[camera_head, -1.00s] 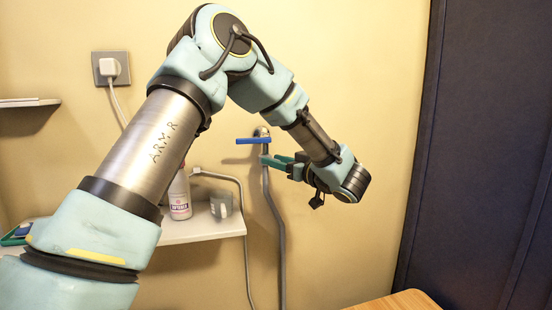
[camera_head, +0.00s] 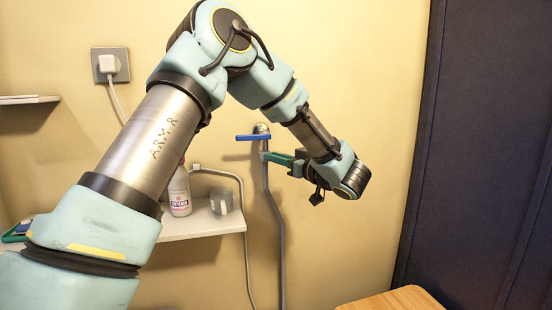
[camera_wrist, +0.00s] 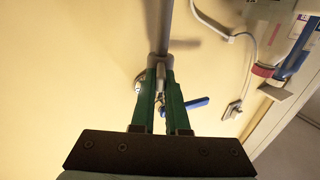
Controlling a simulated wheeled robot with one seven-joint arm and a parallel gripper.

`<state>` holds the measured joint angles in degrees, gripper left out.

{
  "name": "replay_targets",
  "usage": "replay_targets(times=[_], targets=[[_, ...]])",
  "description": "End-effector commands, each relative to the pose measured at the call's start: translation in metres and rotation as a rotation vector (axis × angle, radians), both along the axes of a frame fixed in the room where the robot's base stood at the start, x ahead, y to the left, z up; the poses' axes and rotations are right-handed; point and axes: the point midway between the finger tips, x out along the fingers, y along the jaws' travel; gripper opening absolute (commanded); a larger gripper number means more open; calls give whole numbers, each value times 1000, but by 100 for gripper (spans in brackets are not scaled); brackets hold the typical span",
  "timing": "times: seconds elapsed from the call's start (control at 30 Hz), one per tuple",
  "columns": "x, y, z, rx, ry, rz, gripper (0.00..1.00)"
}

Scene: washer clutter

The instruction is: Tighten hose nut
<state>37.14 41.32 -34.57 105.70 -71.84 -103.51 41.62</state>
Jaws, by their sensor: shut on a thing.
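My gripper (camera_head: 268,157) reaches in from the right to the wall tap. Its green fingers are shut on the hose nut (camera_wrist: 160,66), just below the tap's blue lever handle (camera_head: 253,138). In the wrist view my gripper (camera_wrist: 160,68) has a fingertip on each side of the nut, which the fingers partly hide. The grey hose (camera_head: 277,225) hangs from there down the wall; it also shows in the wrist view (camera_wrist: 166,25). The blue handle shows beyond the right finger in the wrist view (camera_wrist: 196,103). I cannot tell how tight the nut is.
A wall shelf (camera_head: 205,228) at the left carries a white bottle (camera_head: 179,192) and a grey cup (camera_head: 221,201). A grey pipe (camera_head: 236,180) runs above and beside it. A wooden surface (camera_head: 392,299) is below right; a dark panel (camera_head: 480,150) stands at the right.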

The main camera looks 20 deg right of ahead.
Motion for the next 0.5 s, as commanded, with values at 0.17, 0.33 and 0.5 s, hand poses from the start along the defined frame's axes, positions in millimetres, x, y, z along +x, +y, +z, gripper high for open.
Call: replay_targets(times=[0.17, 0.33, 0.5], targets=[[4, 2, 1, -1, -6, 9, 0], [6, 0, 1, -3, -9, 60, 0], [7, 0, 2, -1, -8, 82, 0]])
